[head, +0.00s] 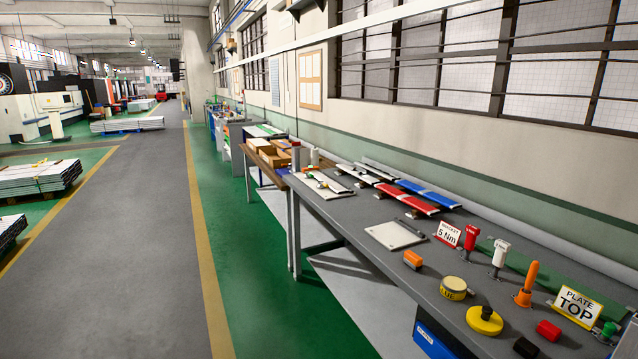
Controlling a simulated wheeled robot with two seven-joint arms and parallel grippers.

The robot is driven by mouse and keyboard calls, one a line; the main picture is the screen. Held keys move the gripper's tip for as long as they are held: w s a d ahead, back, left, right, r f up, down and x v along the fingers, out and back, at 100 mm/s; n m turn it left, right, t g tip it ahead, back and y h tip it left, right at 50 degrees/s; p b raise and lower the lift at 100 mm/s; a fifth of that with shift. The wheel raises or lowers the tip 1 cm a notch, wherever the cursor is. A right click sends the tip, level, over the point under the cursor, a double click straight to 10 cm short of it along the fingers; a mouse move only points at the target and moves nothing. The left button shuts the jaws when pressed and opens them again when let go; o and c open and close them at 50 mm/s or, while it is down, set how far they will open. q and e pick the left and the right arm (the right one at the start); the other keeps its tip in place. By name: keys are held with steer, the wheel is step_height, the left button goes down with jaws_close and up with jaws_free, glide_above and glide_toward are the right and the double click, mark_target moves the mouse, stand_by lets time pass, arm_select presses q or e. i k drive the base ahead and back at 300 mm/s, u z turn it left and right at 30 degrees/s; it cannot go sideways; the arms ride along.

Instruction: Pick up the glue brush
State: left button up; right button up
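No item is clearly recognisable as the glue brush. An upright orange handle (530,278) stands in an orange base on the right part of the grey workbench (370,212); I cannot tell whether it is the brush. A round tin with a yellowish label (453,289) stands to its left, nearer the bench's front edge. A red upright tool (471,238) and a white upright tool (499,254) stand behind, left of the orange handle. Neither of my grippers is in the head view.
A yellow disc with a black knob (485,320), an orange block (412,259), a red block (548,330) and a "PLATE TOP" sign (577,306) crowd the bench's right end. A pale plate (395,235) lies further left. The grey aisle (130,240) is clear.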

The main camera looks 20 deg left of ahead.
mark_target(532, 276)
steer(key=k, duration=0.55)
steer(key=u, duration=0.8)
steer(key=i, duration=1.55)
steer(key=z, duration=0.95)
